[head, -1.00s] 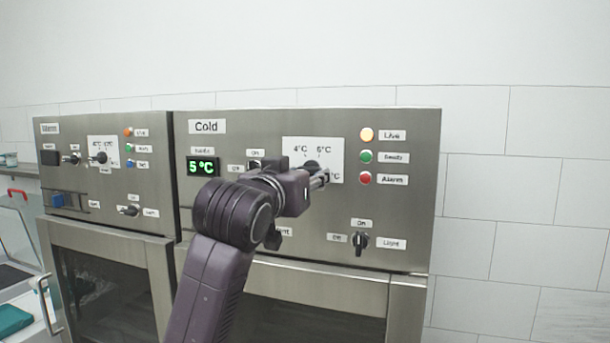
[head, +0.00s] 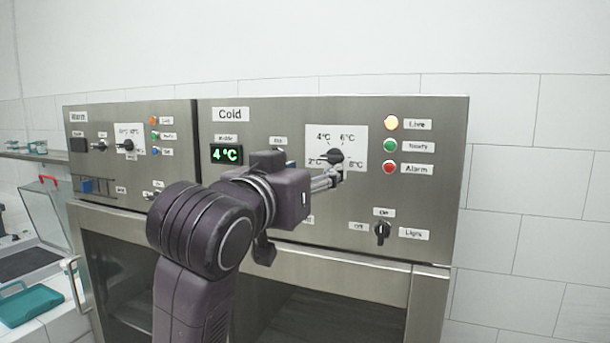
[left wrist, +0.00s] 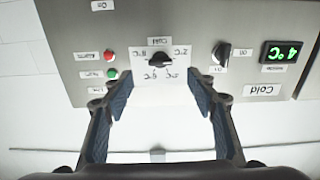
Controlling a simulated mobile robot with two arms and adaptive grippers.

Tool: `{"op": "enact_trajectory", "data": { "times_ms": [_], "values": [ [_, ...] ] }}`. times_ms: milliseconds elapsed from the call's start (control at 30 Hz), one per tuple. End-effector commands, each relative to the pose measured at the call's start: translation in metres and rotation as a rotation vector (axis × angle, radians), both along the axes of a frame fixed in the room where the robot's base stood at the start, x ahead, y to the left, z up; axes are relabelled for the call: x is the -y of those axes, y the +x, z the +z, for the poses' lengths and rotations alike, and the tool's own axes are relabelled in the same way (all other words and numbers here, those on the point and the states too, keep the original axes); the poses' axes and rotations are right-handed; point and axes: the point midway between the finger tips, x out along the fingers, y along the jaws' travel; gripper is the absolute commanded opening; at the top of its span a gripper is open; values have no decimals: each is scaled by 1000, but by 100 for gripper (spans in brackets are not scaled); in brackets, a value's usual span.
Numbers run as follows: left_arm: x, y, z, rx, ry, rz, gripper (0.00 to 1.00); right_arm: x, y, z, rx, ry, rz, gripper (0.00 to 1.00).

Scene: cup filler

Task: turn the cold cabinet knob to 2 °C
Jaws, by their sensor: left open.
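The cold cabinet knob (head: 333,156) is black and sits on a white scale plate (head: 357,138) marked 2, 4, 6 and 8 °C. Its handle looks roughly level; which mark it points at is unclear. The green display (head: 226,154) reads 4 °C. My left gripper (head: 335,176) is just below and in front of the knob, partly covering the plate's lower edge. In the left wrist view, which is upside down, the gripper (left wrist: 161,80) is open, with the knob (left wrist: 159,59) beyond the gap between its fingertips, seemingly untouched. My right gripper is not in view.
Indicator lights (head: 390,145) are right of the plate. The Light switch (head: 382,232) is lower right. Another switch (left wrist: 221,53) is beside the knob in the wrist view. The Warm cabinet (head: 130,165) stands to the left.

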Motion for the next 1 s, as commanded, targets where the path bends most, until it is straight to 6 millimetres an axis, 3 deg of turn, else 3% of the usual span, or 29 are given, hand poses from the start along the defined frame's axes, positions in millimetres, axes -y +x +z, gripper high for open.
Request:
{"op": "enact_trajectory", "data": {
  "times_ms": [233, 567, 667, 767, 867, 1000],
  "values": [
    [-7, -22, 0, 0, 0, 0, 52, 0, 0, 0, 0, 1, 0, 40],
    [-8, -23, -1, -1, -1, 1, 52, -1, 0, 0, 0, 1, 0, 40],
    [-10, -19, -12, -20, 0, 5, 52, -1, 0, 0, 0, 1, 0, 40],
    [-19, -11, -48, -77, 4, 18, 52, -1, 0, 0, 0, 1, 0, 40],
    [-32, -3, -107, -168, 14, 37, 52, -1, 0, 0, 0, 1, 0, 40],
    [-53, -5, -202, -314, 35, 68, 52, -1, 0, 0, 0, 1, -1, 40]
  ]
}}
